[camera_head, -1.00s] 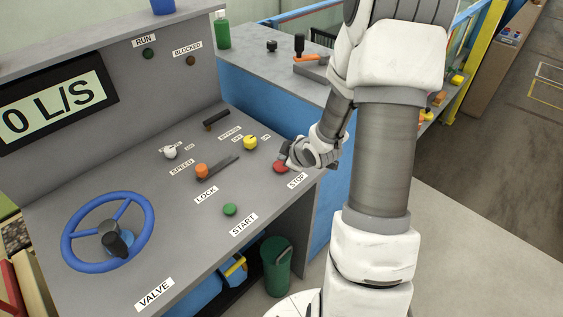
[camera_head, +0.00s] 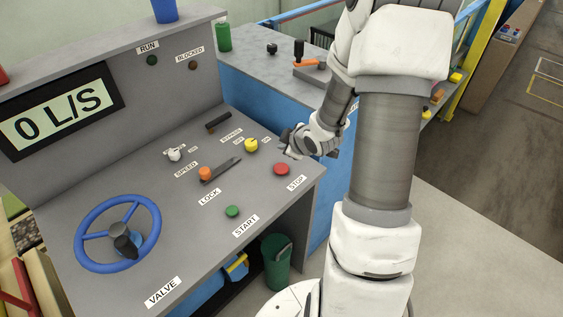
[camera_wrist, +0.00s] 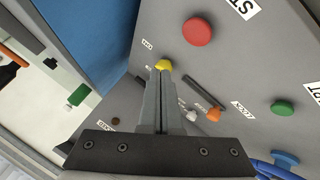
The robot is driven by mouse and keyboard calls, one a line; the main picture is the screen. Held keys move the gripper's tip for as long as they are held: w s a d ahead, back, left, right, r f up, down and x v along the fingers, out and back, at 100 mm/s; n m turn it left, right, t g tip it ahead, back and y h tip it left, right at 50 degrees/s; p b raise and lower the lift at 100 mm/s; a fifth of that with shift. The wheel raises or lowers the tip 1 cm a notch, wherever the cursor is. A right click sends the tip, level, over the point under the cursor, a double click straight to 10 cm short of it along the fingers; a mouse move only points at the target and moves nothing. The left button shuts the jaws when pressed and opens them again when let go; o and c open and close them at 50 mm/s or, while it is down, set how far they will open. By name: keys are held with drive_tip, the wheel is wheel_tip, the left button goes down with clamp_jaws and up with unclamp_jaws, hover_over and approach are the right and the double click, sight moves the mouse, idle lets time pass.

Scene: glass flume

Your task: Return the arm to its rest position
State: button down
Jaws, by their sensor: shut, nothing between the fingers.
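My gripper (camera_head: 289,145) is raised above the right edge of the control panel in the head view, behind the red stop button (camera_head: 281,169) and apart from it. In the wrist view my gripper's fingers (camera_wrist: 163,72) are together with nothing between them. Their tips overlap the view of the yellow bypass knob (camera_wrist: 164,64). The red button (camera_wrist: 198,32) shows whole and uncovered in the wrist view. My arm stands bent along the right side of the head view.
The grey console (camera_head: 150,225) carries a blue valve wheel (camera_head: 85,254), a green start button (camera_head: 232,211), an orange speed lever (camera_head: 205,173) and a display (camera_head: 55,112) reading 0 L/S. A blue bench (camera_head: 262,108) stands behind. The floor (camera_head: 480,240) at right is clear.

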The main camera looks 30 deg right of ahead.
drive_tip(key=shift+r, duration=0.15)
idle(0.3)
drive_tip(key=s+a+r+m+g+h+b, duration=0.1)
drive_tip(key=s+a+r+m+h, duration=0.15)
drive_tip(key=r, duration=0.55)
drive_tip(key=s+a+r+m+h, duration=0.1)
drive_tip(key=s+r+m, duration=0.15)
drive_tip(key=r, duration=0.45)
drive_tip(key=s+a+r+m+g+y, duration=0.1)
drive_tip(key=s+a+r+m, duration=0.1)
drive_tip(key=s+a, duration=0.3)
drive_tip(key=s+a+r+m+g+y, duration=0.1)
drive_tip(key=s+a+r, duration=0.4)
drive_tip(key=s, duration=0.8)
drive_tip(key=shift+s+a+m+g+y+p, duration=0.3)
drive_tip(key=shift+s+a+m+y+p, duration=0.2)
drive_tip(key=shift+m, duration=0.2)
drive_tip(key=shift+w+a, duration=0.1)
